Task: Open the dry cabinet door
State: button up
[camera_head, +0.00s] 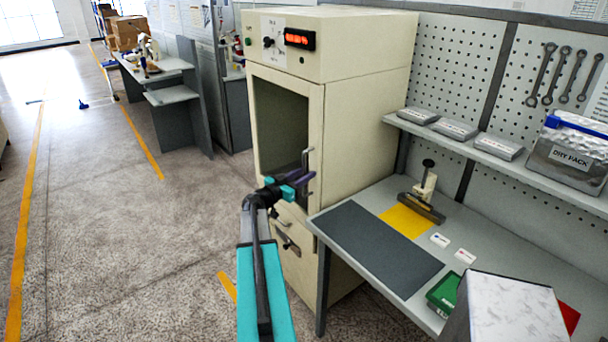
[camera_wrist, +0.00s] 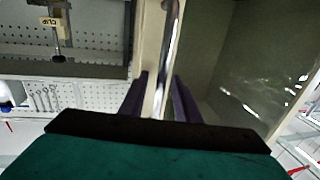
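The cream dry cabinet (camera_head: 362,125) stands at the middle of the head view. Its door (camera_head: 316,120), with a dark window, looks shut, and a vertical metal handle (camera_head: 310,160) is on its right side. My gripper (camera_head: 303,180) has purple fingers at the lower part of this handle. In the wrist view the handle (camera_wrist: 172,45) runs down between the two fingers of my gripper (camera_wrist: 161,85). The fingers look apart, with gaps beside the bar, so the gripper seems open around it. The bar's lower end is hidden by my gripper body.
A second handle (camera_head: 287,240) is on the lower cabinet front. The workbench (camera_head: 340,200) adjoins the cabinet on the right, with a dark mat (camera_head: 375,248), a green bin (camera_head: 443,293) and a press (camera_head: 425,195). Open floor (camera_head: 130,240) lies to the left.

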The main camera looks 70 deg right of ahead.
grip_shut()
jog(key=shift+a+f+b, duration=0.1)
jog(key=shift+a+b, duration=0.05)
jog(key=shift+b, duration=0.2)
